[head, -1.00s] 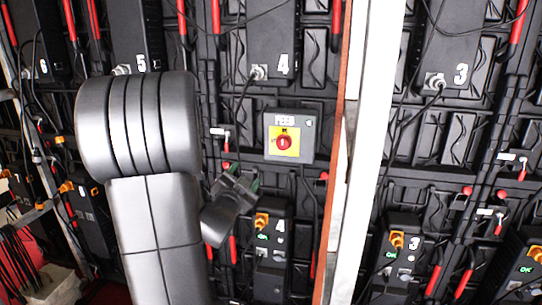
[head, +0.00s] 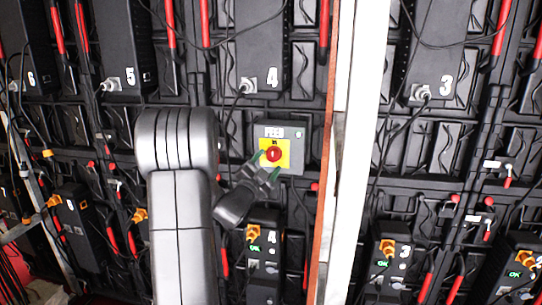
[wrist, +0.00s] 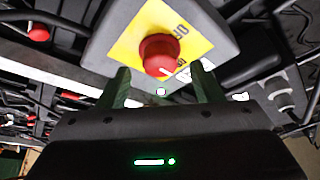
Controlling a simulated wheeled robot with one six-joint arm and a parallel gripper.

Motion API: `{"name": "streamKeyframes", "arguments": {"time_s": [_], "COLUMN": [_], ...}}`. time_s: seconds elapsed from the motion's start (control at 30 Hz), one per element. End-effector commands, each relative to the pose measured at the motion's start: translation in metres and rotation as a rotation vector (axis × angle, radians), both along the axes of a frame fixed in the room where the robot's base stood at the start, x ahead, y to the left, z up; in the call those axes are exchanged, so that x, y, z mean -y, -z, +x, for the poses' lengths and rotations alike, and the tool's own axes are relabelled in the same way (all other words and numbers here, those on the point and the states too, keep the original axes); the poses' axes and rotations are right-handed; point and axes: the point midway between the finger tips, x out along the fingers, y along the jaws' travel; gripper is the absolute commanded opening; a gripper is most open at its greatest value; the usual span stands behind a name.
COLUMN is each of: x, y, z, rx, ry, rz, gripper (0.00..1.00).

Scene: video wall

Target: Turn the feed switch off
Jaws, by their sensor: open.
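The feed switch is a red rotary knob (head: 274,154) on a yellow plate (head: 284,143), fixed to a grey box (head: 295,166) labelled FEED. My gripper (head: 265,166) is at the lower left of the knob in the head view. In the wrist view the red knob (wrist: 159,54) sits ahead of and between the two green-tipped fingers (wrist: 161,85), which stand apart. Nothing is held between them. The yellow plate shows part of the word OFF at its right side. A gap seems to remain between fingertips and knob.
A white upright post (head: 357,120) with an orange-brown edge stands right of the feed box. A black unit marked 4 (head: 263,258) with a green OK display is just below my gripper. Loose cables hang across the wall.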

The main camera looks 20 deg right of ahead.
Motion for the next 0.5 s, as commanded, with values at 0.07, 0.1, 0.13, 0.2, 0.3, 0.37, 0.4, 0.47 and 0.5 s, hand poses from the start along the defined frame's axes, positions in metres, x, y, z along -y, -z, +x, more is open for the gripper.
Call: {"name": "streamKeyframes", "arguments": {"time_s": [0.07, 0.1, 0.13, 0.2, 0.3, 0.37, 0.4, 0.47, 0.5], "x": [0.010, 0.013, 0.015, 0.019, 0.022, 0.023, 0.023, 0.023, 0.023], "y": [-0.005, -0.006, -0.007, -0.007, -0.008, -0.008, -0.008, -0.008, -0.008], "z": [0.007, 0.010, 0.012, 0.015, 0.018, 0.018, 0.018, 0.018, 0.018], "rx": [0.000, 0.000, 0.000, -0.001, -0.001, -0.001, -0.001, -0.001, -0.001], "ry": [0.001, 0.001, 0.001, 0.001, 0.000, 0.000, 0.000, 0.000, 0.000], "rz": [0.000, 0.000, 0.000, 0.000, -0.001, -0.001, -0.001, 0.000, 0.000], "gripper": [0.60, 0.60, 0.60, 0.60, 0.60, 0.60, 0.60, 0.60, 0.60]}}
